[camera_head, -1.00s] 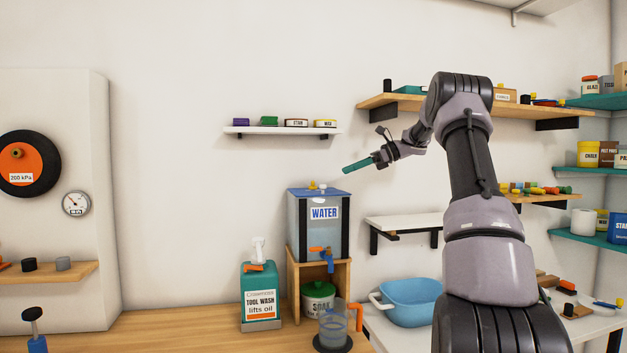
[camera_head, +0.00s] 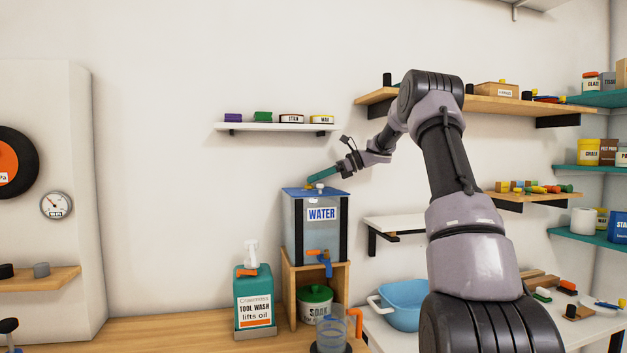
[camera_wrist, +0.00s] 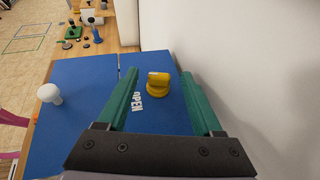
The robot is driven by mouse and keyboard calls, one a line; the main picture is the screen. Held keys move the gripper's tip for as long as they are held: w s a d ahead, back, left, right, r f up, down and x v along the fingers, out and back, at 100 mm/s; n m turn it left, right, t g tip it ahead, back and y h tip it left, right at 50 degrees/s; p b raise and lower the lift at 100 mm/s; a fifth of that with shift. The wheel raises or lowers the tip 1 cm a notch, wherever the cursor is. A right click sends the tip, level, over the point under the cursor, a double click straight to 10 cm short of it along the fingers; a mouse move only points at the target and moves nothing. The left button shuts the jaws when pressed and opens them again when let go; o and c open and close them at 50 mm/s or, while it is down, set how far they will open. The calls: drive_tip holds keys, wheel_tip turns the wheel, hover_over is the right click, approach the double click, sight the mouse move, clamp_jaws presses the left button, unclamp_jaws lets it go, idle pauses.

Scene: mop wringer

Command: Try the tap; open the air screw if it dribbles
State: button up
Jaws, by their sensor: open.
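The water tank (camera_head: 316,238), labelled WATER, stands on a wooden stand and has a blue lid (camera_wrist: 80,120). A yellow air screw (camera_wrist: 158,84) stands on the lid beside the white word OPEN. My gripper (camera_head: 310,178) is just above the lid; in the wrist view its two green fingers are open (camera_wrist: 170,80), with the yellow screw between and apart from them. The tap (camera_head: 325,257), with an orange lever and blue spout, is low on the tank front. A clear jug (camera_head: 331,332) with an orange handle stands below it. Whether water runs is too small to tell.
A white knob (camera_wrist: 49,93) rises from the lid. A tool wash bottle (camera_head: 254,296) stands left of the stand and a green-lidded pot (camera_head: 315,303) inside it. A small shelf (camera_head: 278,127) hangs above; the wall is close behind. A blue basin (camera_head: 401,303) sits right.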

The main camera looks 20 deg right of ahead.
drive_tip(key=shift+w+a+f, duration=0.1)
drive_tip(key=shift+a+f, duration=0.05)
drive_tip(key=shift+a, duration=0.25)
clamp_jaws()
drive_tip(key=m+t+h, duration=0.1)
drive_tip(key=m+t, duration=0.1)
drive_tip(key=m+t+h, duration=0.1)
drive_tip(key=shift+s+a+m+t, duration=0.2)
drive_tip(key=shift+s+m+t, duration=0.15)
drive_tip(key=shift+m+t, duration=0.05)
drive_tip(key=m+t+h, duration=0.2)
drive_tip(key=m+t, duration=0.1)
drive_tip(key=shift+s+a+h, duration=0.15)
drive_tip(key=shift+h, duration=0.25)
drive_tip(key=m+t+h, duration=0.1)
drive_tip(key=m+h, duration=0.1)
drive_tip(key=m+t+h, duration=0.1)
drive_tip(key=m+h, duration=0.2)
drive_tip(key=m, duration=0.1)
drive_tip(key=shift+s+a+t+h, duration=0.1)
drive_tip(key=shift+a+t+h, duration=0.25)
drive_tip(key=shift+t+h, duration=0.05)
drive_tip(key=shift+d+m+h, duration=0.1)
drive_tip(key=shift+m+h, duration=0.4)
drive_tip(key=shift+h, duration=0.1)
